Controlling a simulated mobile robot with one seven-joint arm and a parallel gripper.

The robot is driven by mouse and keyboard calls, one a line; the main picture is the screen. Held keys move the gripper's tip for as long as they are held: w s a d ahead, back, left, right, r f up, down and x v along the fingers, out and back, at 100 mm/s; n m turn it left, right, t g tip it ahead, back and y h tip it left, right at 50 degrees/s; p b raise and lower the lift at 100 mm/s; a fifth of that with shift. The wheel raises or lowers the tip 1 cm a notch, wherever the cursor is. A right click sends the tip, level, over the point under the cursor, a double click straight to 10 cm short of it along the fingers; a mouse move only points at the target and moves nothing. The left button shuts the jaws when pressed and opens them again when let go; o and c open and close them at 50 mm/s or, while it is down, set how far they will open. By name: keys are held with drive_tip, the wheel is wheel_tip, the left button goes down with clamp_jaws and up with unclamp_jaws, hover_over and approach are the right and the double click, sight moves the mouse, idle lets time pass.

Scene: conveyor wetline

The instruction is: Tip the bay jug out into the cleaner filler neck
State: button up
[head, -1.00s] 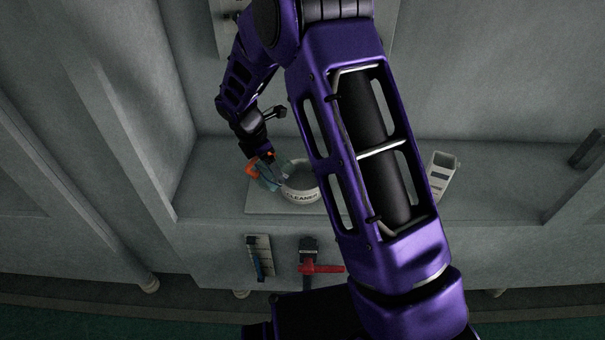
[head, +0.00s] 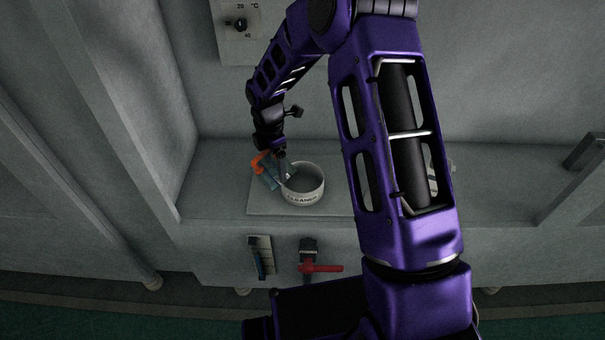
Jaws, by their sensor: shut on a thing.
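The cleaner filler neck (head: 303,197) is a round, open, pale grey collar lettered CLEANER, on a flat plate on the ledge. My gripper (head: 277,172) is at its left rim, shut on a small blue-grey jug with an orange part, which I take to be the bay jug (head: 267,178). The jug is tilted beside the neck's left edge. My gripper partly hides it, and I cannot tell whether its mouth is over the opening or whether anything is flowing. The inside of the neck looks dark grey.
A light container (head: 435,179) on the ledge at right is mostly hidden by my arm. A red-handled valve (head: 320,268) and a bracket with a blue lever (head: 259,257) are on the ledge's front. A temperature dial (head: 240,24) is on the back wall.

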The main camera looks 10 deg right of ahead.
drive_tip(key=shift+d+r+y+p, duration=0.15)
drive_tip(key=shift+r+y+p, duration=0.15)
drive_tip(key=shift+y+p, duration=0.15)
drive_tip(key=shift+w+d+r+p, duration=0.1)
drive_tip(key=shift+r+p, duration=0.05)
drive_tip(key=shift+p, duration=0.15)
drive_tip(key=shift+w+d+r+g+y+p, duration=0.25)
drive_tip(key=shift+d+y+p, duration=0.2)
drive_tip(key=shift+d+p, duration=0.15)
drive_tip(key=shift+w+d+r+g+y+p, duration=0.1)
drive_tip(key=shift+w+d+g+y+p, duration=0.15)
drive_tip(key=shift+d+y+p, duration=0.25)
drive_tip(key=shift+w+d+r+g+y+p, duration=0.2)
drive_tip(key=shift+d+g+y+p, duration=0.2)
drive_tip(key=shift+y, duration=0.3)
